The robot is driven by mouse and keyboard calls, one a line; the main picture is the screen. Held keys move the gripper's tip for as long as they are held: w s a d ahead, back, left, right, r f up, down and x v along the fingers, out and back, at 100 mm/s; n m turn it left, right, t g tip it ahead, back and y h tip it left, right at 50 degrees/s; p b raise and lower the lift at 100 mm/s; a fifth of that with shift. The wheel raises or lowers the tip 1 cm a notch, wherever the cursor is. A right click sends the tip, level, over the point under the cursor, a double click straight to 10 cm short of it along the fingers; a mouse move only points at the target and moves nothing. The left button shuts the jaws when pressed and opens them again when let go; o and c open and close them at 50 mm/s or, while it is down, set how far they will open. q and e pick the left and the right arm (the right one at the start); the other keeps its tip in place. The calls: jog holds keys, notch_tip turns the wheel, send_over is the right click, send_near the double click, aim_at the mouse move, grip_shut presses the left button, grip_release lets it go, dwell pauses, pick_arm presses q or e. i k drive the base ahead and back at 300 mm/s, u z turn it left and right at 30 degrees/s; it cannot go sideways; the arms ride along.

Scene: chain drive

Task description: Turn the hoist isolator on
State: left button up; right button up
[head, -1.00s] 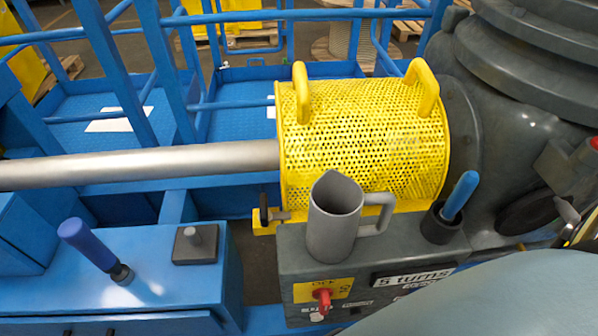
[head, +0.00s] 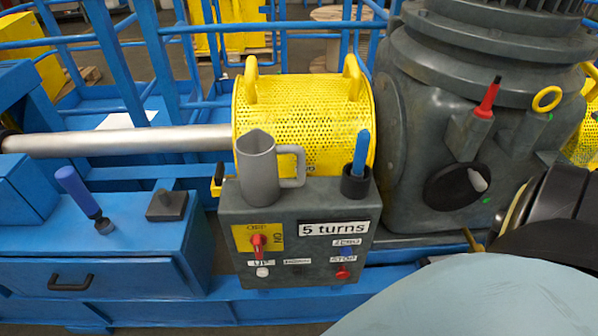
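The hoist isolator (head: 258,243) is a red rotary handle on a yellow plate (head: 270,231), on the front of a grey control box (head: 310,208). The plate reads OFF above the handle and ON, turned sideways, at its right. The handle looks roughly upright, in line with the OFF label. Nothing touches it.
A white button (head: 262,272) sits below the isolator and a red stop button (head: 342,273) at the right. A grey jug (head: 257,170) and a holder with a blue-handled tool (head: 361,150) stand on the box. A yellow mesh guard (head: 305,118) is behind. Space before the box looks free.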

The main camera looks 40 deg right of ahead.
aim_at(258, 241)
jog(key=u, duration=0.2)
jog(key=k, duration=0.25)
jog(key=z, duration=0.95)
jog(key=i, duration=0.45)
